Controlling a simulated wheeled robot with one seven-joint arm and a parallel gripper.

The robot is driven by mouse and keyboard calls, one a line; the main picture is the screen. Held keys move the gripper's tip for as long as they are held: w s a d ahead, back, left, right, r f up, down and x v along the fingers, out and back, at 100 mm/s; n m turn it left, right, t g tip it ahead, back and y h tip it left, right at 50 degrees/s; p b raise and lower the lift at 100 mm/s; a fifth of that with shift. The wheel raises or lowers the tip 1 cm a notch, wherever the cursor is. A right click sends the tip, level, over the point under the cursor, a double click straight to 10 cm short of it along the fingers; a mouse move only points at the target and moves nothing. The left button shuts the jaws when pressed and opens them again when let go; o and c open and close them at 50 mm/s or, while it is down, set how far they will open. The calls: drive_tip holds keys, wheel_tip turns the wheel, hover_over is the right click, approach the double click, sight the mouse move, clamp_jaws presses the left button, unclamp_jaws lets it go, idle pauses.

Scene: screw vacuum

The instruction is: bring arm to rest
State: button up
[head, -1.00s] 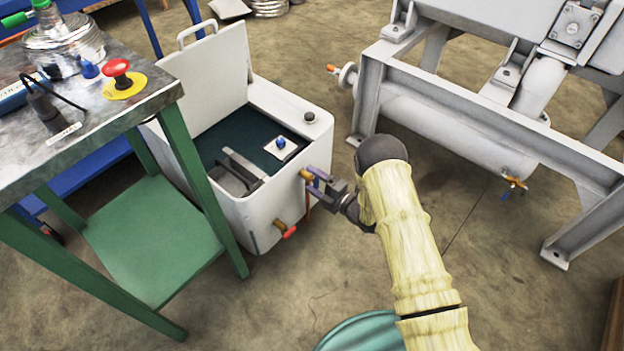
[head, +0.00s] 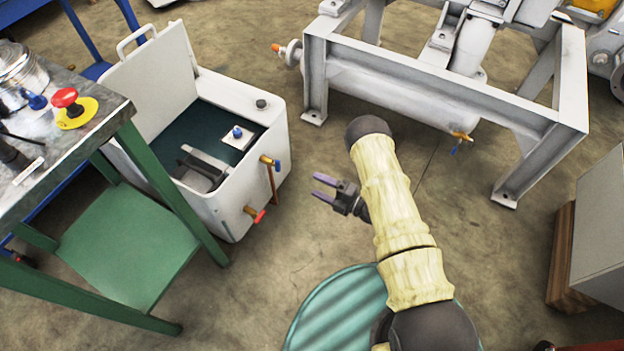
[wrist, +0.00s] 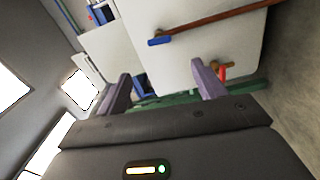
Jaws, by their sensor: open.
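My gripper (head: 322,187) is open and empty in the head view. It hangs over bare floor to the right of the white open-lidded box (head: 232,205), clear of it. My arm, in a cream sleeve, reaches up from the lower right with its elbow bent. In the wrist view the two purple-grey fingers of my gripper (wrist: 165,92) are apart. The white box (wrist: 180,55) shows beyond them, with nothing between the fingertips.
A blue-handled valve (head: 270,162) and a red-handled valve (head: 255,214) stick out of the box. A green-legged metal table (head: 110,115) stands left. A grey steel frame (head: 420,65) stands behind. A grey cabinet (head: 600,230) on wood is at right.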

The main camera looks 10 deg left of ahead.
idle(0.5)
drive_tip(key=w+d+r+m+t+h+p, duration=0.25)
drive_tip(key=w+d+r+m+h, duration=0.25)
drive_tip(key=w+r+m+h, duration=0.45)
drive_tip(key=d+r+m+h+p, duration=0.1)
drive_tip(key=d+r+m+h, duration=0.3)
drive_tip(key=d+r+m, duration=0.6)
drive_tip(key=s+d+r+m+g+h+p, duration=0.25)
drive_tip(key=s+r+m, duration=0.25)
drive_tip(key=s+r, duration=0.5)
drive_tip(key=s+d+r+m+g+h+p, duration=0.1)
drive_tip(key=s+r+m+g, duration=0.4)
drive_tip(key=s, duration=0.8)
wheel_tip(320, 180, up, 39)
drive_tip(key=p, duration=3.7)
drive_tip(key=shift+s+f+m+t, duration=0.2)
drive_tip(key=shift+s+m+t, duration=0.1)
drive_tip(key=shift+m, duration=0.15)
